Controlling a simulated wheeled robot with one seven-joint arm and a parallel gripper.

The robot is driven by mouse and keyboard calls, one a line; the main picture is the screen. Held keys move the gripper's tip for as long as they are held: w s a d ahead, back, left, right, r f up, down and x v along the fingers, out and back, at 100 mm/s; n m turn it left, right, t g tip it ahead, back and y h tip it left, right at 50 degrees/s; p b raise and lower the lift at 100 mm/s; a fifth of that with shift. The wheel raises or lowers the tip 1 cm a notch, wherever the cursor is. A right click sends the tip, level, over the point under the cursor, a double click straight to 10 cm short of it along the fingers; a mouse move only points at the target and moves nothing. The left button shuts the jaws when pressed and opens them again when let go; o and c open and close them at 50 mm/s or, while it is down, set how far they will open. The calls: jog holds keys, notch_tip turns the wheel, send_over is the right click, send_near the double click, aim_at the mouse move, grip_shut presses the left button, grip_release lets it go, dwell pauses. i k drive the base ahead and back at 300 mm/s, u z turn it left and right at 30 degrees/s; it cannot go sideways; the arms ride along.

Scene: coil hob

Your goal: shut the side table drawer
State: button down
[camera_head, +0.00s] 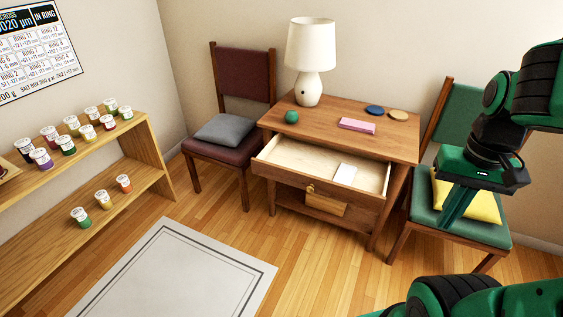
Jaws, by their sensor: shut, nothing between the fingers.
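The wooden side table (337,110) stands against the back wall. Its drawer (290,179) is pulled well out toward me, and a white card-like item (345,174) lies inside it. A small round brass-coloured knob (310,190) is on the drawer front. My gripper (450,222) is shut and empty. It points downward to the right of the drawer, in front of the green chair in the picture, and appears apart from the drawer.
A lamp (309,60), a green ball (292,117), a pink box (357,125) and two discs stand on the tabletop. A dark red chair (240,150) is left and a green chair (425,222) right. A shelf (150,160) with jars stands left.

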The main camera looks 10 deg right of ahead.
aim_at(311, 167)
jog(key=z, duration=0.05)
jog(key=i, duration=1)
jog(key=u, duration=0.05)
